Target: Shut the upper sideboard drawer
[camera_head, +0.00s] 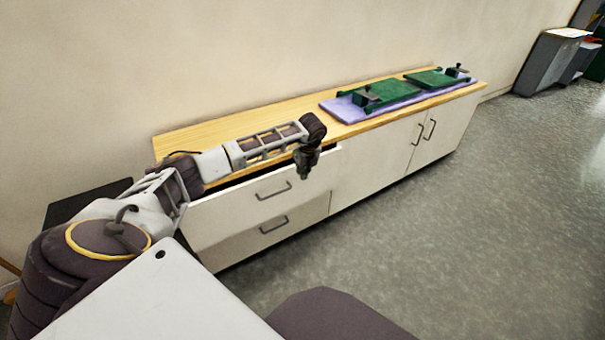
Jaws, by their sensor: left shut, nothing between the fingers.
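The sideboard (375,165) stands along the wall, white with a pale wood top. Its upper drawer (235,203) is at the left end and stands partly open. A dark gap shows between the wood top and the drawer's front edge. Its grey bar handle (274,191) is on the front. The lower drawer (240,246) below it looks shut. My left arm reaches in from the left over the drawer. My left gripper (304,176) points down, shut and empty, near the right end of the upper drawer's front. I cannot tell whether it touches the drawer. My right gripper is not in view.
A lilac mat (345,112) with green boards (392,91) and small dark clamp-like parts lies on the right of the top. Two cupboard doors with handles are at the right. A grey cabinet (548,62) stands far right. The floor in front is clear.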

